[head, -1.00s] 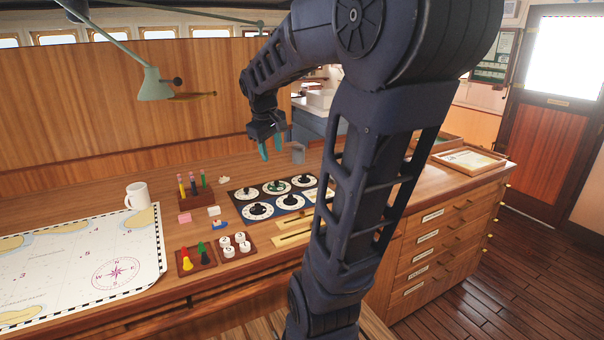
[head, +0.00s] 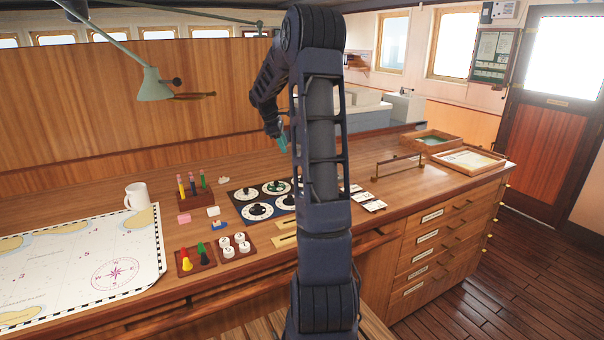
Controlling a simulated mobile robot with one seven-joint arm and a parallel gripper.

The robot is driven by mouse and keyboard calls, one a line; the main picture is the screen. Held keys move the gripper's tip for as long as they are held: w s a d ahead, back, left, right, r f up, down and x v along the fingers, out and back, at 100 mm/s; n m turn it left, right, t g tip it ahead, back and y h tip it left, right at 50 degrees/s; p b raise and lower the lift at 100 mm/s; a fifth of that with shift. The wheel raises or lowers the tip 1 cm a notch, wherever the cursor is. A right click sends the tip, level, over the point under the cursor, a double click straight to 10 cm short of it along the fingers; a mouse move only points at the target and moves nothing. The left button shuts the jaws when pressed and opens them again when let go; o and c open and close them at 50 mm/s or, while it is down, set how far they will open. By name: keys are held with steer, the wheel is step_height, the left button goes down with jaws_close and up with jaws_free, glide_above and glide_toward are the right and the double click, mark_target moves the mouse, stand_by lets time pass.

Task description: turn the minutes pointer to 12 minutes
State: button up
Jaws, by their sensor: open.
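A dark panel (head: 266,199) on the wooden counter carries several white round dials with pointers. In view are an upper left dial (head: 244,197), an upper middle dial (head: 276,187) with a greenish pointer, a lower left dial (head: 257,211) and a lower middle dial (head: 288,203). The dial markings are too small to read, so I cannot tell which is the minutes pointer. My arm hides the panel's right part. My gripper (head: 283,144), with teal fingers, is open and empty, above and apart from the panel, partly behind my arm.
Left of the panel are a pen holder (head: 193,193), a white mug (head: 137,196), a chart (head: 80,260), a tray of coloured pieces (head: 197,258) and white round pieces (head: 234,244). White cards (head: 374,205) and a metal rail (head: 398,166) are at right.

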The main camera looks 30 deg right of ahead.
steer(key=w+d+f+n, duration=0.2)
steer(key=w+d+f, duration=0.4)
steer(key=d+f, duration=0.1)
steer(key=shift+g, duration=0.4)
steer(key=x, duration=1.1)
steer(key=shift+w+d, duration=0.15)
steer(key=shift+d, duration=0.15)
jaws_close()
